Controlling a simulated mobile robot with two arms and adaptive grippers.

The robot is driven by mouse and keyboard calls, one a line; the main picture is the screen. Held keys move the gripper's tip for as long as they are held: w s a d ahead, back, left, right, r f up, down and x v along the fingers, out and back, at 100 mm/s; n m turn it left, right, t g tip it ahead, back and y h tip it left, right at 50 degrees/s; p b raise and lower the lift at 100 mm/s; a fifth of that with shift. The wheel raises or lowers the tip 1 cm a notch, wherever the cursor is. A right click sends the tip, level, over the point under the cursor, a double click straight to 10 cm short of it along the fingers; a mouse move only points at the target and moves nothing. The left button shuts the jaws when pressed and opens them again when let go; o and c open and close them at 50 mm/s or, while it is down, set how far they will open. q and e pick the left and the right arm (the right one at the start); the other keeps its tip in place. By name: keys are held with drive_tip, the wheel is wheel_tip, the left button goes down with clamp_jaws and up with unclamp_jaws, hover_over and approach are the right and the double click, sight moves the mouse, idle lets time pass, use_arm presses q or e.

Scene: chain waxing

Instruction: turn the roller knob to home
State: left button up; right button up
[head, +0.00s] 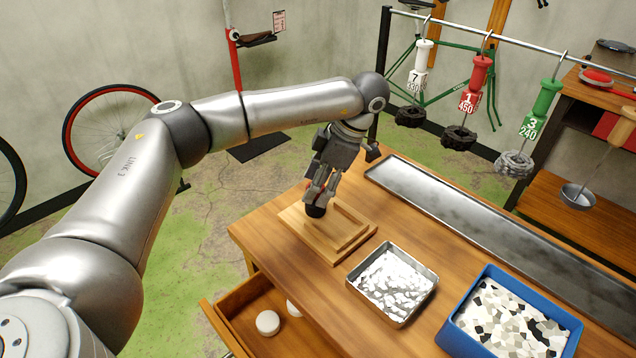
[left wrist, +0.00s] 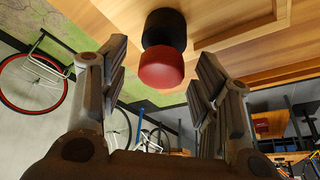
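A short upright piece with a red top and a black lower part, seemingly the roller knob, stands on a wooden board with a raised rim. Its red top (left wrist: 161,69) and black part (left wrist: 164,28) are clear in the left wrist view. In the head view, mostly the black part (head: 316,211) shows below my fingers. My left gripper (head: 320,196) comes down over it from above. In the left wrist view its fingers (left wrist: 160,58) are apart, one on each side of the red top, with visible gaps. My right gripper is in neither view.
The wooden board (head: 345,248) lies at the table's left corner. A metal tray of white flakes (head: 432,275) and a blue bin of chips (head: 572,325) stand to the right. An open drawer (head: 240,330) holds white pucks. Tagged chains hang from a rail (head: 560,50).

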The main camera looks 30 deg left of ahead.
use_arm(q)
drive_tip(key=v, duration=1.2)
idle(0.5)
